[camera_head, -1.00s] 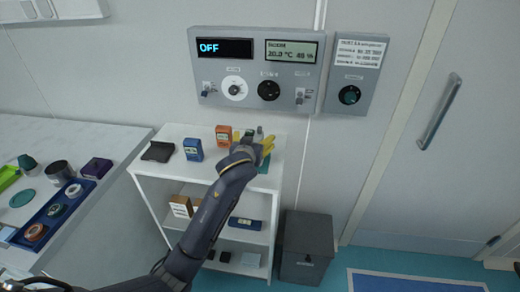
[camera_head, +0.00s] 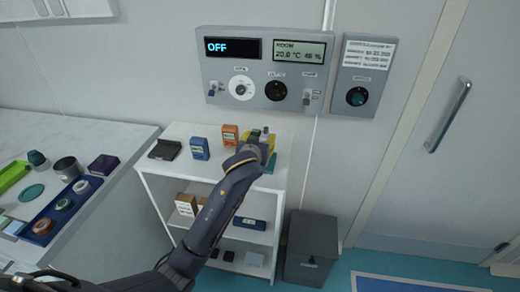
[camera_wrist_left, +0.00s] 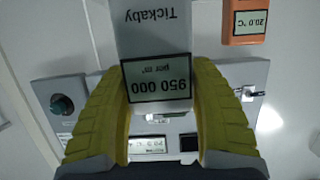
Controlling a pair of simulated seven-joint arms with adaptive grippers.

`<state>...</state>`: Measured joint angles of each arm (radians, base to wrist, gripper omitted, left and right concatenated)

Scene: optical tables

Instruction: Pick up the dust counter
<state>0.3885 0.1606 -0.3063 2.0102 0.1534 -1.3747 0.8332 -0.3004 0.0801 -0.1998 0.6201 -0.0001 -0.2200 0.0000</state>
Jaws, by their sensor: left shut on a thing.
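The dust counter (camera_wrist_left: 158,40) is a grey box marked "Tickaby" with a display reading 950 000 per m³, upside down in the left wrist view. My left gripper (camera_head: 264,141) has yellow fingers, one on each side of the counter, and is shut on it above the right end of the white shelf's top. In the head view the gripper hides most of the counter; only a small grey top part (camera_head: 265,131) shows. I cannot tell whether its base touches the shelf. My right gripper is in neither view.
An orange meter (camera_head: 230,135), a blue meter (camera_head: 200,148) and a dark open case (camera_head: 165,149) stand left on the shelf top. A control panel (camera_head: 265,70) hangs on the wall behind. A grey bin (camera_head: 311,247) stands right.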

